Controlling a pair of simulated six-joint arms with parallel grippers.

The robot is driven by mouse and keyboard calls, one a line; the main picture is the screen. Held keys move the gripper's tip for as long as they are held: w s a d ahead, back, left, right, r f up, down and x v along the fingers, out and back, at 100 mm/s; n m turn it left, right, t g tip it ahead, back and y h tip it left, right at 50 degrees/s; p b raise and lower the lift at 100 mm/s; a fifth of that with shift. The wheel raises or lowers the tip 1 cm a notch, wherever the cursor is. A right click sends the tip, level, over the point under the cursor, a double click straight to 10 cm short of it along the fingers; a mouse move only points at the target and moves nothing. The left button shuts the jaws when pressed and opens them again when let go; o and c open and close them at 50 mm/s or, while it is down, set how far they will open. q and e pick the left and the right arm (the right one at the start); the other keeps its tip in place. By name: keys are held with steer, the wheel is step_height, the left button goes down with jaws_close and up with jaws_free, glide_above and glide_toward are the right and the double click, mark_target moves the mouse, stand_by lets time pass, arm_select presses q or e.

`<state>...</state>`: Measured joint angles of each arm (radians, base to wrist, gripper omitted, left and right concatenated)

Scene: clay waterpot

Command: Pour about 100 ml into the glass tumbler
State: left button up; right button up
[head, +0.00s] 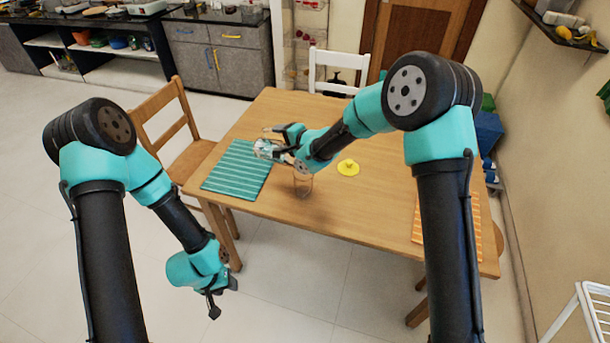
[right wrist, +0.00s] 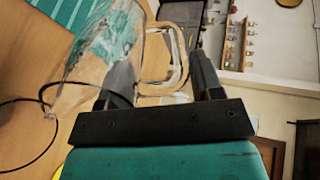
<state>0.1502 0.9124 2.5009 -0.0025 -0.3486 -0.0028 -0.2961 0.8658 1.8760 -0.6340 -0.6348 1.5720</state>
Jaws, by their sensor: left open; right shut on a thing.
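A clear glass jug (head: 265,149) is held above the table, over the right edge of the teal striped mat. My right gripper (head: 279,146) is shut on its handle. In the right wrist view the jug's clear body (right wrist: 98,55) looks tilted, and its handle (right wrist: 178,50) lies between the fingers of the right gripper (right wrist: 162,68). The glass tumbler (head: 303,184) stands upright on the table, below and slightly right of the jug. I cannot tell the water level in either, or whether any is flowing. My left gripper (head: 222,296) is open and empty, low and off the table's front left.
The teal striped mat (head: 228,181) lies at the table's left and an orange mat (head: 475,225) at its right. A yellow piece (head: 348,168) lies right of the tumbler. The wooden table (head: 365,215) is clear between. Chairs (head: 187,150) stand around it.

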steer(key=shift+d+r, duration=0.1)
steer(key=shift+r, duration=0.05)
steer(key=shift+s+d+r+t+y, duration=0.2)
steer(key=shift+s+d+t+y, duration=0.2)
steer(key=shift+s+d, duration=0.2)
steer(key=shift+s+d+r+t+y+p, duration=0.2)
steer(key=shift+s+d+t+y+p, duration=0.15)
steer(key=shift+d+p, duration=0.35)
stand_by(1.5)
